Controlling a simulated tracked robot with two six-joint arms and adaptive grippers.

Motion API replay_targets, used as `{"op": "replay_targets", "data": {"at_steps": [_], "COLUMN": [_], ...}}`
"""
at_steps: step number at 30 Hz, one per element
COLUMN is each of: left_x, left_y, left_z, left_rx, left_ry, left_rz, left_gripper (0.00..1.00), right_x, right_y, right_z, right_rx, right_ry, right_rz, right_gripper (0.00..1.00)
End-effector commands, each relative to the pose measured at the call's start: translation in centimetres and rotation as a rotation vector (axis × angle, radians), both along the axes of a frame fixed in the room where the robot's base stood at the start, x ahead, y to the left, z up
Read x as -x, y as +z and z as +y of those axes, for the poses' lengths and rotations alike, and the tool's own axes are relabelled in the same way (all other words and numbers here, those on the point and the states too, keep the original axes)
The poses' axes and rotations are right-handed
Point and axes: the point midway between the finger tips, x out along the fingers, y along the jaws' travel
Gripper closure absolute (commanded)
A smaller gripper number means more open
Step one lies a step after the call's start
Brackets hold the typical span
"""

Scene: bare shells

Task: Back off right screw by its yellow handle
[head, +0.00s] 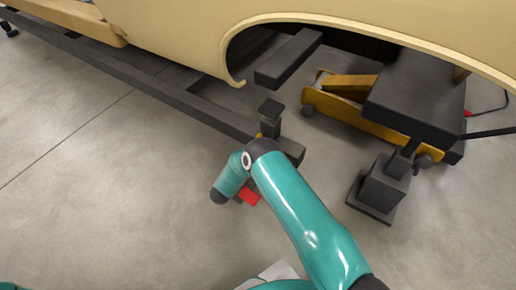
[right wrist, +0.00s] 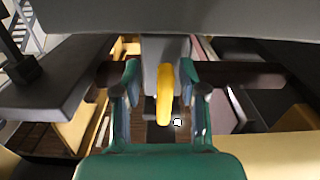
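In the right wrist view the yellow handle (right wrist: 165,82) hangs upright below a grey block. My right gripper (right wrist: 164,95) is open, with one finger on each side of the handle and a visible gap on both sides. In the head view a small yellow bit (head: 259,136) shows by a dark stand with a square pad (head: 271,108) on top, behind my teal right arm. The arm hides most of the handle and the gripper's fingers there. The screw's thread cannot be made out. My left gripper is not in view.
A cream car body shell (head: 180,40) with an open wheel arch hangs over the area. A dark rail (head: 170,92) runs along it. A yellow jack (head: 350,123) and another dark stand (head: 384,185) are at right. The floor at lower left is clear.

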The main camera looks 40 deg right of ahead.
Motion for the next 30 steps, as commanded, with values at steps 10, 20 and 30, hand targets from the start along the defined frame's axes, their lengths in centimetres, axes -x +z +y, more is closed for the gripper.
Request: {"op": "replay_targets", "data": {"at_steps": [10,20,30], "left_x": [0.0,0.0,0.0], "left_y": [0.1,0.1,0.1], "left_z": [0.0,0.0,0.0], "left_rx": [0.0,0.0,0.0], "left_ry": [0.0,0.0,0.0], "left_rz": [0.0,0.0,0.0], "left_gripper": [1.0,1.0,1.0], "right_x": [0.4,2.9,4.7], "right_y": [0.2,0.1,0.0], "right_z": [1.6,7.5,11.0], "right_rx": [0.001,0.002,0.001], "right_ry": [0.005,0.007,0.001], "right_rz": [-0.004,-0.002,0.0], "right_gripper": [0.58,0.58,0.58]}}
